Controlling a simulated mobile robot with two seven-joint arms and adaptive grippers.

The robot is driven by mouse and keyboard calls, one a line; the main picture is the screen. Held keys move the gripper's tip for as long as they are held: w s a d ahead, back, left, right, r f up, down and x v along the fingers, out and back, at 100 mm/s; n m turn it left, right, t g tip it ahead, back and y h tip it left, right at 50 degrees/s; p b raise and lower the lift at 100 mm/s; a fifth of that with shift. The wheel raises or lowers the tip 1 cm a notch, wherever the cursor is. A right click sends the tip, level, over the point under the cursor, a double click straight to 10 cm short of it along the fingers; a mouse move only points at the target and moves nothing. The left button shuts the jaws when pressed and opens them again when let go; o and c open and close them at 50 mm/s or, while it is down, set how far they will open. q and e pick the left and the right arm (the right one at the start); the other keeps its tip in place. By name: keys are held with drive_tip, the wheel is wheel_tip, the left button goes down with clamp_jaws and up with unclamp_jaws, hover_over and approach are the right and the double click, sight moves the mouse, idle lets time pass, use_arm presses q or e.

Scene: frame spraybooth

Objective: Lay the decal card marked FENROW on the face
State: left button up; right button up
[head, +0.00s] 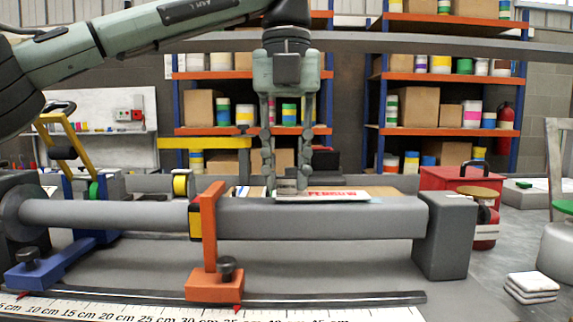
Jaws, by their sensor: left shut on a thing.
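The decal card (338,194), white with red lettering that reads as FENROW, is at the top of the long grey tube (330,219). It looks nearly flat; I cannot tell whether it touches the tube or is just above it. My left gripper (290,188) points straight down from above, its fingertips at the left part of the card and shut on it. My right gripper is out of view.
An orange stop (209,240) stands in front of the tube, with a blue clamp (45,268) at left. A ruler strip (150,310) runs along the front. Folded white cloths (532,285) and a red toolbox (462,180) are at right.

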use_arm(q)
drive_tip(key=shift+f, duration=0.2)
idle(0.6)
drive_tip(key=o, duration=0.9)
drive_tip(key=shift+o, duration=0.3)
drive_tip(key=o, duration=0.5)
drive_tip(key=shift+c, duration=0.2)
